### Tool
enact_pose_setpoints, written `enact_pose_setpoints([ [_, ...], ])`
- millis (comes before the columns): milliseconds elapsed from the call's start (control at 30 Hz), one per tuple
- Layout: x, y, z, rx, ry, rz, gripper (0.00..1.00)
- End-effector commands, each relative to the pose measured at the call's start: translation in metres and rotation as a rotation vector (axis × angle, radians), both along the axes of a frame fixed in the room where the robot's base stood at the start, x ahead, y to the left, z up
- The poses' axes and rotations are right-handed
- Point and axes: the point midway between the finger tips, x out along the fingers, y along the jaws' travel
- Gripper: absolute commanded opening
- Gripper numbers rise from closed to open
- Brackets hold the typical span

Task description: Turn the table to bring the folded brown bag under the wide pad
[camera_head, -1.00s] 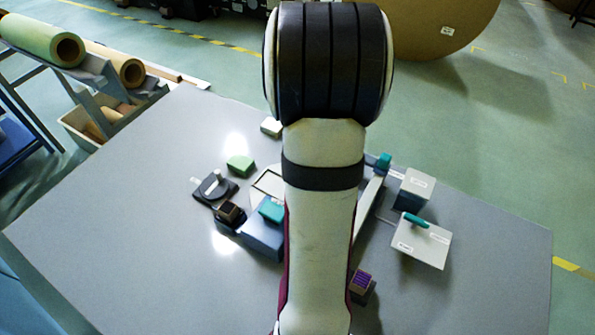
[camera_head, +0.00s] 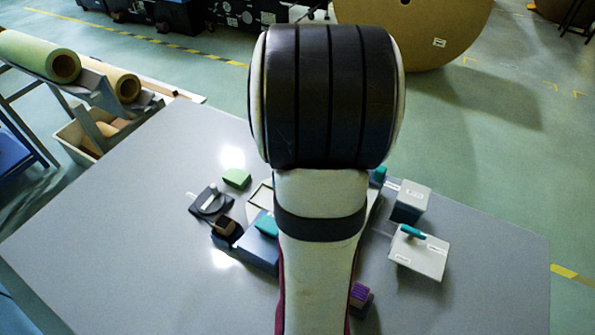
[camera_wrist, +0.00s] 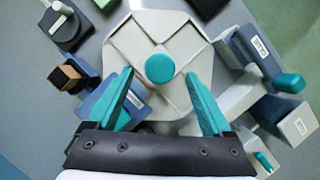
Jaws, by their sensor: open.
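The turntable (camera_wrist: 124,42) is a pale grey plate with raised ridges and a round teal knob (camera_wrist: 160,68) at its centre, in the wrist view. My gripper (camera_wrist: 160,78) is open and empty. Its two teal fingers reach over the plate, with the knob between and slightly beyond their tips. In the head view my arm hides most of the turntable (camera_head: 259,196). I cannot make out a folded brown bag on the visible plate. A small dark block with a brown top (camera_wrist: 66,76) stands left of it. I cannot tell which part is the wide pad.
A blue box (camera_head: 259,252) with a teal top stands left of my arm. Two grey boxes, one farther back (camera_head: 411,198) and one with a teal handle (camera_head: 418,257), stand on the right. A green block (camera_head: 237,178) and purple-topped block (camera_head: 360,293) are nearby. The table's left side is clear.

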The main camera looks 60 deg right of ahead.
Motion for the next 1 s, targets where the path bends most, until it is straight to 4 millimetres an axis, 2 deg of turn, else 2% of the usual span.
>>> enact_pose_setpoints([
  [33, -0.003, 0.002, 0.016, -0.008, -0.006, 0.001, 0.84],
  [200, -0.018, 0.019, 0.068, -0.008, -0.005, -0.003, 0.84],
  [400, -0.031, 0.032, 0.109, -0.005, -0.001, -0.002, 0.84],
  [567, -0.034, 0.036, 0.120, -0.002, 0.000, -0.002, 0.84],
  [833, -0.032, 0.038, 0.120, -0.002, 0.005, 0.016, 0.84],
  [867, -0.028, 0.041, 0.120, -0.005, 0.016, 0.057, 0.84],
  [933, -0.010, 0.057, 0.122, -0.027, 0.075, 0.275, 0.84],
  [967, 0.001, 0.070, 0.123, -0.045, 0.118, 0.428, 0.84],
  [1000, 0.018, 0.090, 0.125, -0.076, 0.183, 0.681, 0.84],
])
